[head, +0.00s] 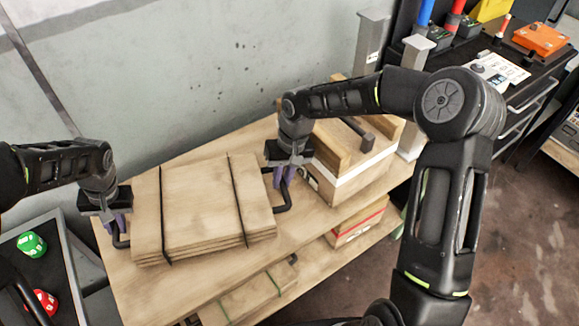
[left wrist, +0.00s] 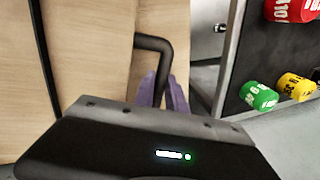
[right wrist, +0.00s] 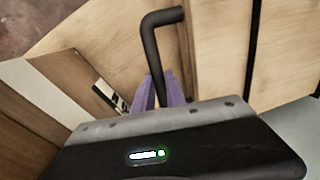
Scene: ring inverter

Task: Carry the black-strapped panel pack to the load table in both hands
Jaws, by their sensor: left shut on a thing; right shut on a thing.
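The panel pack (head: 202,209) is a stack of light wooden sheets with two black straps, on the wooden shelf top in the head view. A black bent handle stands at each end. My left gripper (head: 120,226) is shut on the left handle (left wrist: 157,45) at the pack's left end. My right gripper (head: 283,180) is shut on the right handle (right wrist: 150,45) at the right end; its purple fingers (right wrist: 158,98) close around the bar. The pack looks level. Whether it rests on the shelf or is just above it, I cannot tell.
A wooden crate (head: 345,165) with a dark handle stands close right of my right gripper. Below are a green-strapped pack (head: 250,298) and a box (head: 358,222) on the lower shelf. A bin with green and red items (head: 32,244) is at left. A dark workbench (head: 520,85) is at back right.

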